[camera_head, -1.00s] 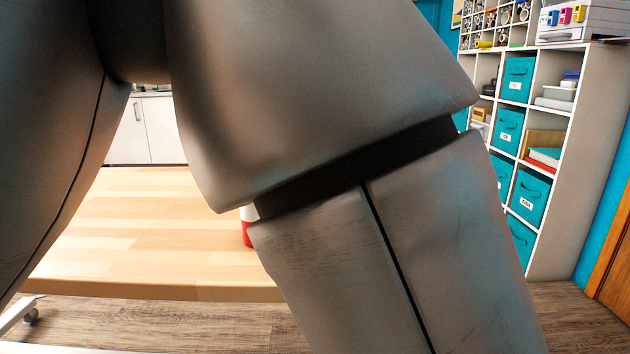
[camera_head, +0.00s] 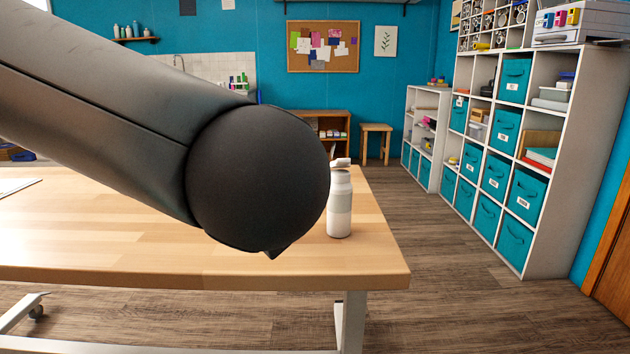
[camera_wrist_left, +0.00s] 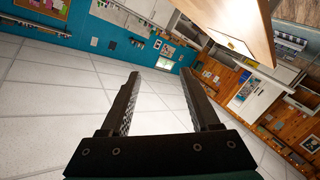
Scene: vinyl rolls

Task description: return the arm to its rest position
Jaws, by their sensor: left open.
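My left arm (camera_head: 110,115) comes in from the left in the head view and ends there in a dark rounded joint (camera_head: 258,178). Its gripper is outside that view. In the left wrist view my left gripper (camera_wrist_left: 160,74) is open, its two dark fingers apart with nothing between them. The fingers point across the tilted room, with a pale tiled surface behind them. My right gripper is in neither view.
A wooden table (camera_head: 100,230) lies beyond and below the arm. A white and grey bottle (camera_head: 340,205) stands upright near its right end, close to the joint's outline. A cubby shelf (camera_head: 545,200) with teal bins stands at right. Floor (camera_head: 440,270) between is clear.

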